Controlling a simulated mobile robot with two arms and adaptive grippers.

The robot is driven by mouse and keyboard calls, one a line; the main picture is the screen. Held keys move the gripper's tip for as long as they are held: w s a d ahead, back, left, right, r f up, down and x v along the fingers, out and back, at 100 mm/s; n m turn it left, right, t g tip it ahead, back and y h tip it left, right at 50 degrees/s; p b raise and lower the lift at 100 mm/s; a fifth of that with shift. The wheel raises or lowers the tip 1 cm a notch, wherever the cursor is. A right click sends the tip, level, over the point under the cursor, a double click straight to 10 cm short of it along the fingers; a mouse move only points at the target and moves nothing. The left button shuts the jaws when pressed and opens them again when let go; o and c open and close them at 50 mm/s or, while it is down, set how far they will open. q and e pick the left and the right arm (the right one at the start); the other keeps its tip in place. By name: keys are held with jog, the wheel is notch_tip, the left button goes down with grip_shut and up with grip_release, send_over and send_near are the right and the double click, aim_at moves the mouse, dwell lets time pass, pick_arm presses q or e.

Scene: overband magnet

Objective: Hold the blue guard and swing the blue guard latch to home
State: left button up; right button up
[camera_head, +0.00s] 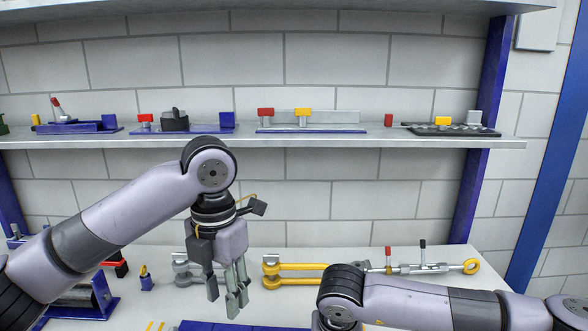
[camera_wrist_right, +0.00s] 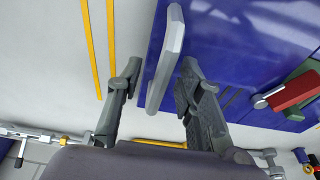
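The blue guard (camera_wrist_right: 225,45) is a flat blue panel in the right wrist view, with a pale grey bar handle (camera_wrist_right: 168,55) on it. Its edge also shows at the bottom of the head view (camera_head: 240,327). My right gripper (camera_wrist_right: 162,67) is open, with one finger on each side of the handle; contact is not clear. A red lever (camera_wrist_right: 297,92) with a round metal pivot, perhaps the latch, lies at the panel's right, beside a green part. My left gripper (camera_head: 227,298) points down, open and empty, above the bench behind the guard edge. My right gripper is outside the head view.
A yellow-ended rod assembly (camera_head: 300,272) with upright red and black levers lies on the bench (camera_head: 270,310) behind my arms. A blue fixture (camera_head: 90,300) stands at the left. A shelf (camera_head: 300,140) with several parts crosses above the bench.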

jog(key=w+p+v, duration=0.1)
jog(key=p+v, duration=0.3)
jog(key=v, duration=1.5)
jog(key=shift+w+r, duration=0.3)
jog(key=shift+r, duration=0.25)
jog(key=shift+d, duration=0.1)
